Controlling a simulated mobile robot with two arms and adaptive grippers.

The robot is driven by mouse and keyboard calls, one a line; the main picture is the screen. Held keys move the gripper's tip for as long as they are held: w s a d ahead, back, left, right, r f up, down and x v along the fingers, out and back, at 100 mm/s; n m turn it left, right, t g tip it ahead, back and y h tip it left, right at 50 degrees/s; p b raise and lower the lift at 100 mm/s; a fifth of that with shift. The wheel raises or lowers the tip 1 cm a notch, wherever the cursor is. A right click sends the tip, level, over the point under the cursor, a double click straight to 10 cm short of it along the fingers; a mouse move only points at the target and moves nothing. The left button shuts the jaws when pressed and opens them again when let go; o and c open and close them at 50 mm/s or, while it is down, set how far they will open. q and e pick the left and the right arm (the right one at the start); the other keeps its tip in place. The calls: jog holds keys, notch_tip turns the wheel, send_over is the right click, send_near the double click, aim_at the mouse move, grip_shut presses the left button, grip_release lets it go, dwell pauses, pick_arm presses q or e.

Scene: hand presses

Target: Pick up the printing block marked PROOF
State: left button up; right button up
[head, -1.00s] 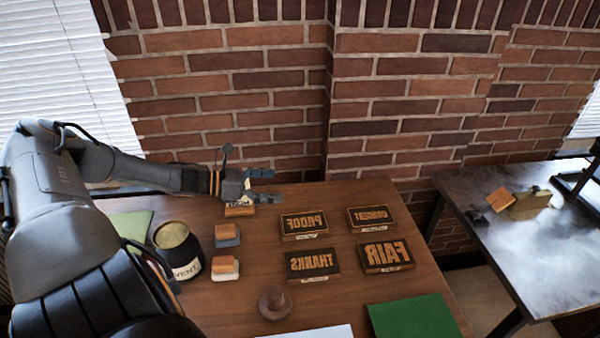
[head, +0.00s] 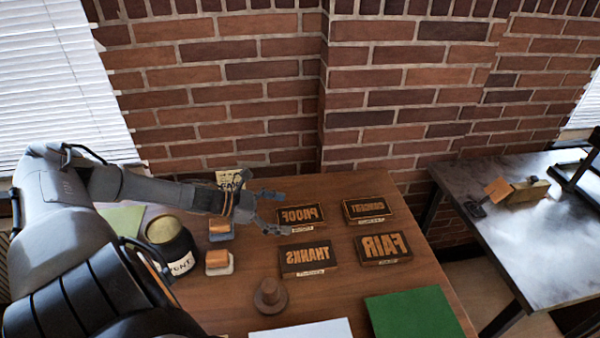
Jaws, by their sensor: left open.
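The PROOF printing block (head: 301,215) lies flat on the wooden table, dark with raised mirrored orange letters and a small label on its front edge. It is the back left one of a group with the CONCERT block (head: 367,209), the THANKS block (head: 308,259) and the FAIR block (head: 383,248). My left gripper (head: 277,213) is open and empty. Its fingers point right, just left of the PROOF block; I cannot tell how high above the table they are. My right gripper is not in view.
Left on the wooden table (head: 349,283) stand a labelled dark tin (head: 174,250) and two orange-topped blocks (head: 219,262). A round brown knob (head: 270,296), white paper (head: 303,331) and a green sheet (head: 413,315) are in front. A brick wall stands behind. A second table (head: 508,236) is at right.

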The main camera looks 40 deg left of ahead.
aim_at(306, 213)
pick_arm(q)
jog(key=x, duration=0.2)
jog(key=p+x, duration=0.1)
jog(key=x, duration=0.1)
jog(key=shift+w+a, duration=0.15)
jog(key=shift+w, duration=0.25)
jog(key=shift+w+f, duration=0.2)
jog(key=shift+w, duration=0.05)
jog(key=shift+r, duration=0.1)
jog(key=c, duration=1.5)
